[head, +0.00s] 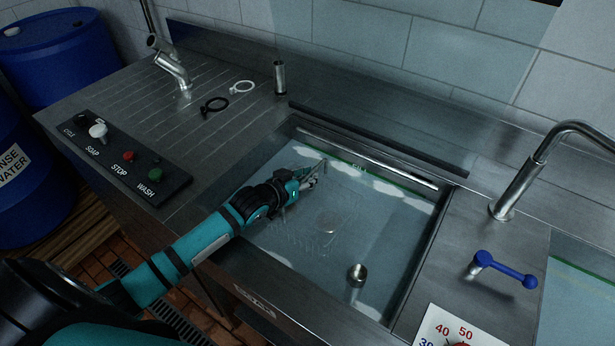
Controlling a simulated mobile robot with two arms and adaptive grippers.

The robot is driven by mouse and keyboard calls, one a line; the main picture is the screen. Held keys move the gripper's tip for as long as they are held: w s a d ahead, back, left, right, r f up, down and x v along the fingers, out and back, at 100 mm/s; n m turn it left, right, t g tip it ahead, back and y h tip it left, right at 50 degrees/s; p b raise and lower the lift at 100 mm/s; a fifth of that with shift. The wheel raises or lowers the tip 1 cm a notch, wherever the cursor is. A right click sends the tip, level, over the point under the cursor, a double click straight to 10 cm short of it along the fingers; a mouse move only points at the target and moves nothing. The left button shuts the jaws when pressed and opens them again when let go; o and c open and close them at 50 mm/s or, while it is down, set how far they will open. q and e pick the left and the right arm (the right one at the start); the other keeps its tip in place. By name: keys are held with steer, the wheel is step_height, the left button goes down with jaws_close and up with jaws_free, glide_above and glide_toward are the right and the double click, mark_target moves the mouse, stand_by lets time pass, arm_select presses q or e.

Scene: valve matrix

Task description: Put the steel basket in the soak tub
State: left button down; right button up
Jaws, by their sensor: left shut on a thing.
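The steel basket (318,228) shows as a faint wire mesh within the outline of the middle sink tub (412,283). The tub holds clear bluish water and has a green line along its back wall. My left gripper (315,177) reaches in over the tub from the left and is shut at the basket's upper back part. The basket's edges are hard to make out, and I cannot tell how deep it sits in the water. Which tub is the soak tub I cannot read. My right gripper is not in view.
A steel post (357,274) stands in the tub's front part. A blue lever (505,268) and a tap (520,185) are to the right, beside a second water-filled tub (582,300).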

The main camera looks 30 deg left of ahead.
arm_select(q)
steer(key=shift+r, duration=0.2)
steer(key=c, duration=1.4)
jaws_free()
steer(key=shift+f, duration=0.15)
steer(key=shift+o, duration=0.2)
steer(key=shift+s, duration=0.15)
steer(key=v, duration=0.7)
